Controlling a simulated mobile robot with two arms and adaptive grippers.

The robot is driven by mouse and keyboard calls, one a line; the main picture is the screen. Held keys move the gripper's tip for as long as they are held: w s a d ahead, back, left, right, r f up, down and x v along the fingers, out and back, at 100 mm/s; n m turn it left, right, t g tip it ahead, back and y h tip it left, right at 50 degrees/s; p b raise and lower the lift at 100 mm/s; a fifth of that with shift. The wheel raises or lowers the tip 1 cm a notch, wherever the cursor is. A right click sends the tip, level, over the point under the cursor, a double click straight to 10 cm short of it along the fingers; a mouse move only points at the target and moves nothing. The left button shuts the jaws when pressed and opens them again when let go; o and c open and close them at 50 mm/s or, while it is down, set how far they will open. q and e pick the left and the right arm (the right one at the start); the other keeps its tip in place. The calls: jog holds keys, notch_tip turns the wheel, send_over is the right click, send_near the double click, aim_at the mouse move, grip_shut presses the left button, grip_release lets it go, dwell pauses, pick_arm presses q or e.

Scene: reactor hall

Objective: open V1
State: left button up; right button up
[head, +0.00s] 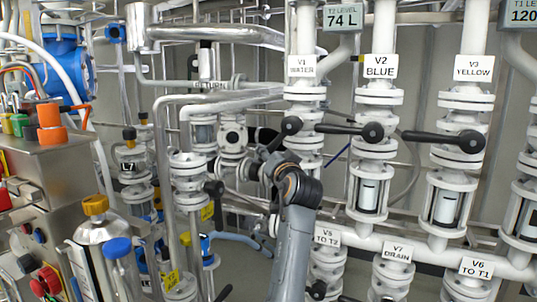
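V1 is the white valve under the label "V1 WATER" (302,66), just right of the middle in the head view. Its dark handle hub (291,125) sits at the front of the valve body. The lever seems to run down and left from the hub, toward my gripper. One arm of mine, seemingly the right, rises from the bottom, right of centre. Its dark gripper (268,158) is at the lower left of the hub, close to the lever. Its fingers are small and partly hidden by the wrist, so I cannot tell grip or contact. My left gripper is not in view.
V2 (372,132) and V3 (470,141) stand to the right, their black levers pointing left. V5 (327,236), V7 (397,253) and V6 (476,268) are below a horizontal pipe. A T2 level display (342,18) reads 74 L. Pipes and a control box (45,180) crowd the left.

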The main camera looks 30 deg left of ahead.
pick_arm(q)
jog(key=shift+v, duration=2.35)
